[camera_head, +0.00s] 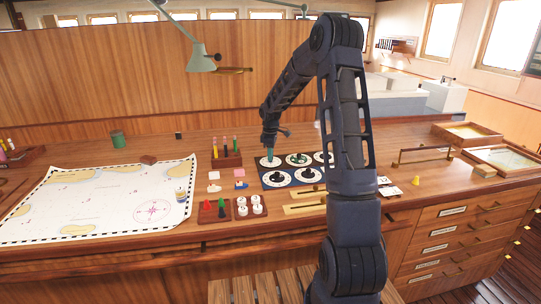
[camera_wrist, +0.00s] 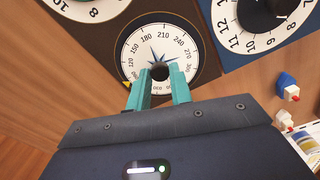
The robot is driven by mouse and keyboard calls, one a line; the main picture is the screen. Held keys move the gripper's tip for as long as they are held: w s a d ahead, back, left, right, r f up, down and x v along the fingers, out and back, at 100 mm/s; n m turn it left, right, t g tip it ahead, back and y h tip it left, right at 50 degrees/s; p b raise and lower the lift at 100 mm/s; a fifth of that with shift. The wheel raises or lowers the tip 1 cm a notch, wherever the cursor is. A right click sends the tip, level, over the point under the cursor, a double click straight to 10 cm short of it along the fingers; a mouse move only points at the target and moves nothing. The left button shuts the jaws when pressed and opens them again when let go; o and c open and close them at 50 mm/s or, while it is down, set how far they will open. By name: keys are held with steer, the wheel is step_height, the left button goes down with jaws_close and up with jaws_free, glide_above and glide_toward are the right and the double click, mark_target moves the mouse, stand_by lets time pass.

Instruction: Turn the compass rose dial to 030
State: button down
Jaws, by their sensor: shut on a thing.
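The compass rose dial (camera_wrist: 153,40) is a round white face with dark degree numbers and a blue-grey star, set in a dark brown square. In the wrist view 180 and 210 stand near its top, with 120 and 150 at left and 240 to 300 at right. My gripper (camera_wrist: 160,80) has its teal fingers shut on the dial's small dark centre knob (camera_wrist: 160,72). The lowest numbers are partly hidden by the fingers. A small yellow mark sits at the dial's lower left edge. In the head view my gripper (camera_head: 270,156) points down onto the back left dial.
Several dials with dark knobs share the panel; one (camera_wrist: 263,16) lies right of mine in the wrist view. A pen holder (camera_head: 227,158) stands behind left, a chart (camera_head: 100,203) lies left, and brass rulers (camera_head: 305,208) lie in front. A lamp (camera_head: 201,60) hangs above left.

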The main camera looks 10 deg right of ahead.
steer(key=m, duration=0.5)
steer(key=shift+m, duration=2.5)
steer(key=c, duration=1.3)
jaws_free()
steer(key=shift+o, duration=0.2)
steer(key=shift+r, duration=0.1)
step_height(320, 180, up, 11)
